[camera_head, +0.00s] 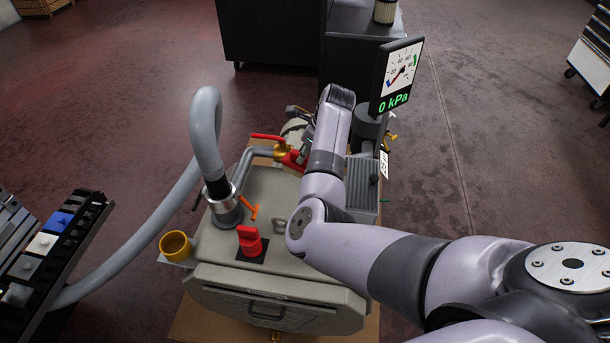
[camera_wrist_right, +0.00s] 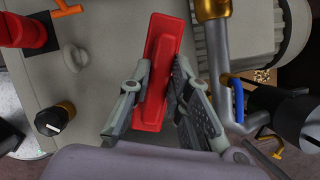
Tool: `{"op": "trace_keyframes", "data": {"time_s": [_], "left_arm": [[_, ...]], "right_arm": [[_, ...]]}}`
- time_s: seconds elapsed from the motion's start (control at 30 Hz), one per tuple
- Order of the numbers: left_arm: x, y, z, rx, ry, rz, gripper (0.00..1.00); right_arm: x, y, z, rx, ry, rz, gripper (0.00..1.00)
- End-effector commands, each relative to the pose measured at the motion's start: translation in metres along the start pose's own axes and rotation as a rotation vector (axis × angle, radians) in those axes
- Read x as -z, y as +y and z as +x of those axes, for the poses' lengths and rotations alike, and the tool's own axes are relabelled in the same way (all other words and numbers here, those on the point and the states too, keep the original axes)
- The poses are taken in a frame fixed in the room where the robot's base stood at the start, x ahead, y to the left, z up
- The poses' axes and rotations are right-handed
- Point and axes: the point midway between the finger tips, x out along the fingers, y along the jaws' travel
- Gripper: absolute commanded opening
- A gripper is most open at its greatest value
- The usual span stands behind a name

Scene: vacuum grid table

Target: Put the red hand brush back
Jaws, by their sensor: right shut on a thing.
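The red hand brush (camera_wrist_right: 160,72) lies lengthwise between the two fingers of my right gripper (camera_wrist_right: 157,90) in the right wrist view. My right gripper is shut on it, one finger on each side. In the head view a red part of the brush (camera_head: 292,160) shows beside my right gripper (camera_head: 303,150), over the back of the grey machine top (camera_head: 262,195). My own arm hides part of the gripper there. I cannot tell whether the brush touches the machine top. My left gripper is not in view.
A grey hose (camera_head: 205,120) rises from the machine top. A brass valve with a red lever (camera_head: 268,137) is close left of the brush. A red knob (camera_head: 250,242), an orange handle (camera_head: 250,210) and a yellow cup (camera_head: 176,246) stand nearer. A gauge screen (camera_head: 398,75) stands at right.

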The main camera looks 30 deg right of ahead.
Motion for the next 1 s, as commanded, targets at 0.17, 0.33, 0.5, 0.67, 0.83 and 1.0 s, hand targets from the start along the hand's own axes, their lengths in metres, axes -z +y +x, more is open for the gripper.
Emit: {"op": "trace_keyframes", "data": {"time_s": [0.17,0.33,0.5,0.67,0.83,1.0], "left_arm": [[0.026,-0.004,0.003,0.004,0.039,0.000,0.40],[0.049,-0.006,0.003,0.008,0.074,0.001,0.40],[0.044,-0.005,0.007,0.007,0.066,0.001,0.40],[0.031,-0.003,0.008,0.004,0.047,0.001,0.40],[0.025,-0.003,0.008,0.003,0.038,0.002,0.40],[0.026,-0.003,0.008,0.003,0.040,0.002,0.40]], "right_arm": [[0.014,0.000,0.032,0.001,0.001,0.000,0.00],[0.018,0.000,0.045,0.001,-0.001,0.000,0.00],[0.029,0.001,0.070,-0.001,0.001,0.000,0.00],[0.033,0.000,0.081,0.002,-0.001,0.001,0.00],[0.033,0.001,0.082,0.002,-0.001,0.001,0.00],[0.034,0.001,0.082,0.001,0.000,0.001,0.27]]}}
